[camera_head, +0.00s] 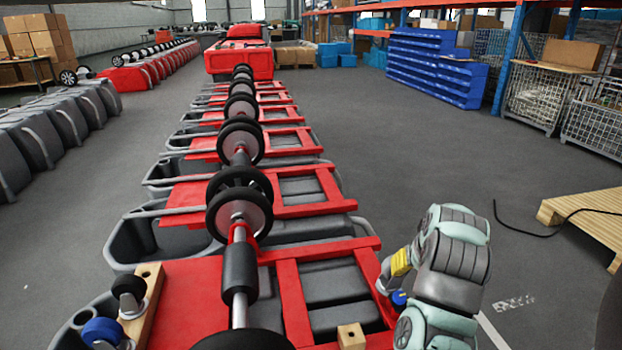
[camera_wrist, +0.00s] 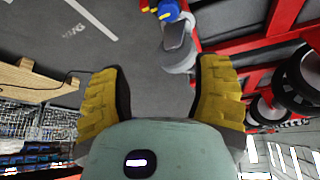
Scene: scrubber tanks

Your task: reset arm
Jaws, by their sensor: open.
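My gripper shows in the wrist view (camera_wrist: 160,95) with its two yellow-padded fingers spread wide apart and nothing between them. In the head view my arm is folded at the lower right, beside the red and grey scrubber tank (camera_head: 284,300). A yellow finger of my gripper (camera_head: 401,262) shows there at the tank's right edge; the other finger is hidden. A blue part (camera_head: 399,298) lies just below it. I cannot tell whether the gripper touches the tank.
A row of scrubber tanks with black wheels (camera_head: 240,140) runs away from me. A wooden block (camera_head: 351,336) and a wooden holder with casters (camera_head: 141,305) sit on the nearest tank. A pallet (camera_head: 590,222) and a black cable (camera_head: 530,233) lie at right.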

